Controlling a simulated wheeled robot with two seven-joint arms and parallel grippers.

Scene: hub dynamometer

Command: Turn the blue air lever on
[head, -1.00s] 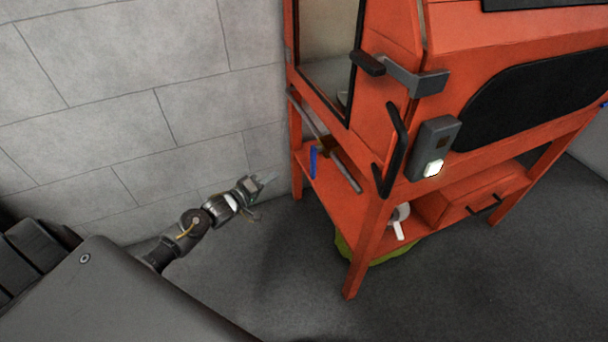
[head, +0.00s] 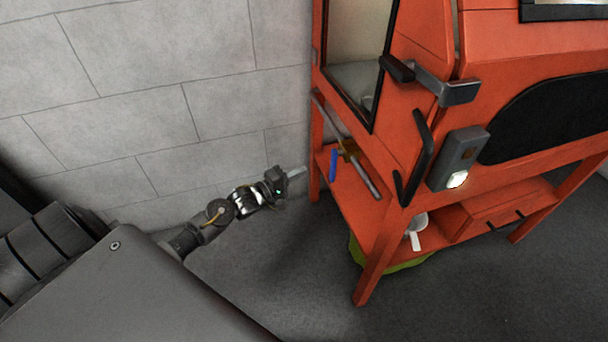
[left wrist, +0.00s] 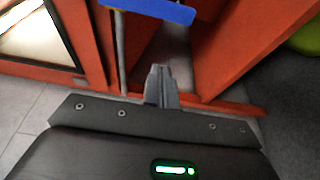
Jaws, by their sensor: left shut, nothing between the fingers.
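The blue air lever (head: 333,165) hangs upright below a brass fitting (head: 347,147) on a grey pipe (head: 352,160) at the left side of the orange cabinet. My left gripper (head: 297,171) is left of the lever, apart from it, with its fingers together and empty. In the left wrist view the shut fingers (left wrist: 160,84) point toward the cabinet frame, and the blue lever (left wrist: 155,10) shows as a bar at the top edge, partly cut off. My right gripper is in neither view.
The orange cabinet (head: 400,140) has a black handle (head: 414,160) and a grey box with a lit button (head: 457,180). A white cup-like object (head: 416,232) sits on its lower shelf. A block wall (head: 150,100) stands behind my left arm. The floor before the cabinet is clear.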

